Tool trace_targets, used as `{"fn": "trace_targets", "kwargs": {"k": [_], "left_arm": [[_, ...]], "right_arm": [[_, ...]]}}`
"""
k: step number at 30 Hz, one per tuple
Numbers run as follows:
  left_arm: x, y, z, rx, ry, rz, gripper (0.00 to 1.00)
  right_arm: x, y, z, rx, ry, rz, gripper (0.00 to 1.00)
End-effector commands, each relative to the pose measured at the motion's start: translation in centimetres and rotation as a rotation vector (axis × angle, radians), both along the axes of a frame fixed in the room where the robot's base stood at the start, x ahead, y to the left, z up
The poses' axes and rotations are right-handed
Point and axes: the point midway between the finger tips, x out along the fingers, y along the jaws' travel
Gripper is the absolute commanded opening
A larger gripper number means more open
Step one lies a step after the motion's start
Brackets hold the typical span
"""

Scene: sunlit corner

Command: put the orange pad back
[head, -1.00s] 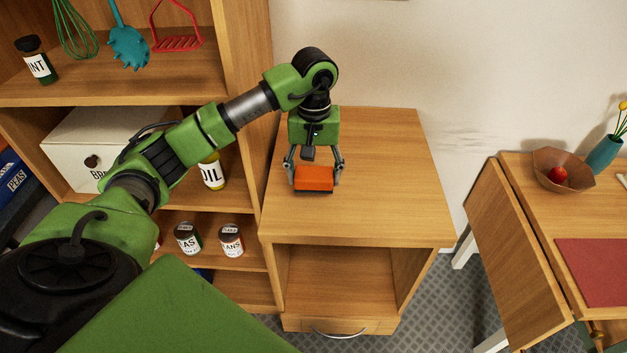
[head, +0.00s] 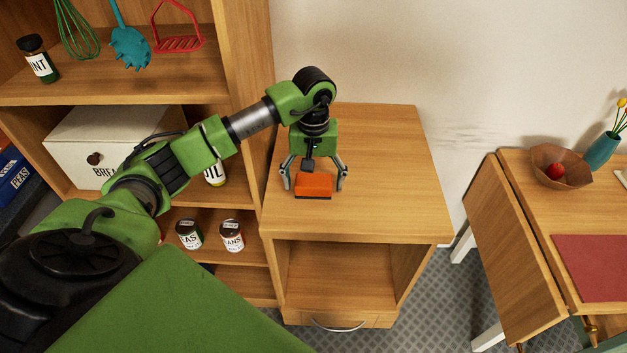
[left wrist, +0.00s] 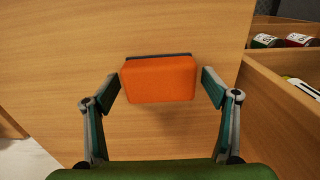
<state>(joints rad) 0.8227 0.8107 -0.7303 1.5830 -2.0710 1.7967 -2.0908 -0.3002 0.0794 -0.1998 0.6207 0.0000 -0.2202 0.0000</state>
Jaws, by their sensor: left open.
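The orange pad (head: 313,186) is a small block with a dark layer along one side. It rests on the top of the wooden cabinet (head: 390,175), near its front left. My left gripper (head: 315,183) is open above the cabinet, with its fingers on either side of the pad. In the left wrist view the pad (left wrist: 159,79) lies between the two spread fingertips (left wrist: 162,90), with a gap on each side. My right gripper is in neither view.
A shelf unit (head: 240,60) stands directly left, holding utensils, a bread box (head: 95,150), an oil bottle (head: 214,173) and tins. A table (head: 520,195) with a bowl (head: 560,168) and red mat (head: 595,268) stands right. The cabinet top's right side is clear.

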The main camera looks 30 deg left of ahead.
Motion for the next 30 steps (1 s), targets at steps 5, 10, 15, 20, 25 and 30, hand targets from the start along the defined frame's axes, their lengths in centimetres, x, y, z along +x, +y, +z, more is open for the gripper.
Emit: {"fn": "trace_targets", "kwargs": {"k": [5, 10, 15, 20, 25, 30], "left_arm": [[0.0, 0.0, 0.3, -0.001, 0.001, 0.000, 0.78], [0.2, 0.0, 2.2, 0.001, -0.006, -0.001, 0.78], [0.2, 0.0, 6.1, 0.000, -0.007, -0.001, 0.78], [0.1, 0.0, 9.5, 0.000, -0.006, 0.000, 0.78], [0.1, 0.0, 11.7, 0.001, -0.002, 0.001, 0.78], [0.0, 0.0, 12.3, -0.001, 0.001, 0.001, 0.78]], "right_arm": [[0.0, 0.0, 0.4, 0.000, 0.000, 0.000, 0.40], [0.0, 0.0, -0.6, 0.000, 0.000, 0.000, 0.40], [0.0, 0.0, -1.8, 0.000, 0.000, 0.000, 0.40], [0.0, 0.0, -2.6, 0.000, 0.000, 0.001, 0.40], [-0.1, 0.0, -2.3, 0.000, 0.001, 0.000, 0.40], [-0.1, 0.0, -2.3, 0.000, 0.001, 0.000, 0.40]]}}
